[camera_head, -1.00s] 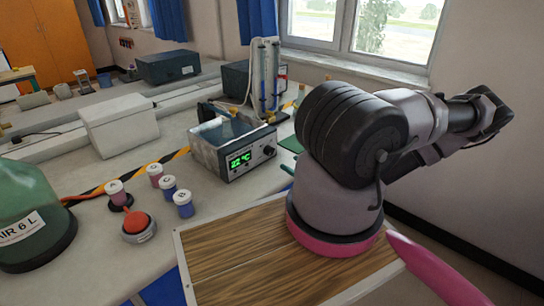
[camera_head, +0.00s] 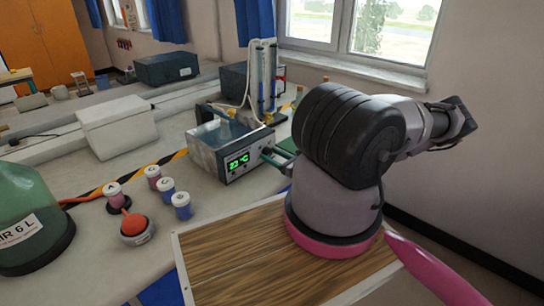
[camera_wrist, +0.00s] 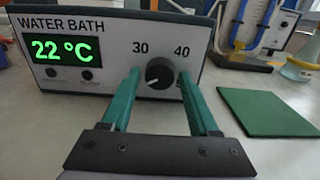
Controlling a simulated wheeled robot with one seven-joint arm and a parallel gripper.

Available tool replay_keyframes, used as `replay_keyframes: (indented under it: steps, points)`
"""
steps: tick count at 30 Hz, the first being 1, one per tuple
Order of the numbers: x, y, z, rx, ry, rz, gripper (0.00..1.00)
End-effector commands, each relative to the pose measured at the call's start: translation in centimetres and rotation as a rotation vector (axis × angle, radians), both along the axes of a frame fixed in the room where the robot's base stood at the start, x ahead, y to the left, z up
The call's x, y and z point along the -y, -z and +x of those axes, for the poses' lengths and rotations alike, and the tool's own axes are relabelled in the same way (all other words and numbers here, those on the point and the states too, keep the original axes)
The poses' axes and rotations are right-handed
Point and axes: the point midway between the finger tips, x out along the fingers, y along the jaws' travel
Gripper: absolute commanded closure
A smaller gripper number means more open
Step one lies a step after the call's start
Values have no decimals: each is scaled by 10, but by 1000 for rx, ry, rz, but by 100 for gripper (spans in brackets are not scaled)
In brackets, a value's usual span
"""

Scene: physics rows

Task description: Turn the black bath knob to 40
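The water bath (camera_wrist: 112,20) faces the wrist camera, its green display reading 22 °C. Its black knob (camera_wrist: 159,73) sits on the panel below and between the printed 30 and 40. The knob's light mark points to the lower left. My gripper (camera_wrist: 160,78) is open, with one teal finger on each side of the knob. Small gaps seem to show between fingers and knob; I cannot tell whether the tips touch the panel. In the head view the bath (camera_head: 205,155) stands on the bench, and my gripper (camera_head: 275,156) is at its front panel, hiding the knob.
A green mat (camera_wrist: 262,112) lies right of the bath. A glass column stand (camera_head: 262,80) is behind it. A white box (camera_head: 117,128), small capped jars (camera_head: 166,186) and a large green bottle (camera_head: 30,215) stand to the left.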

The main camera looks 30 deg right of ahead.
Motion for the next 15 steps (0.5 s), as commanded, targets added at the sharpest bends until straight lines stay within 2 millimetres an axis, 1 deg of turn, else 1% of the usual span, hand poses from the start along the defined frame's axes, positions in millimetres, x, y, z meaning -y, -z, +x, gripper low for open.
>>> replay_keyframes:
  steps: [1,2,3,4,11,15]
  points:
    - [0,0,0,0,0,0,62]
    - [0,0,0,0,0,0,74]
    - [0,0,0,0,0,0,89]
    - [0,0,0,0,0,0,100]
    - [0,0,0,-5,1,11,100]
    - [0,0,0,-19,0,46,100]
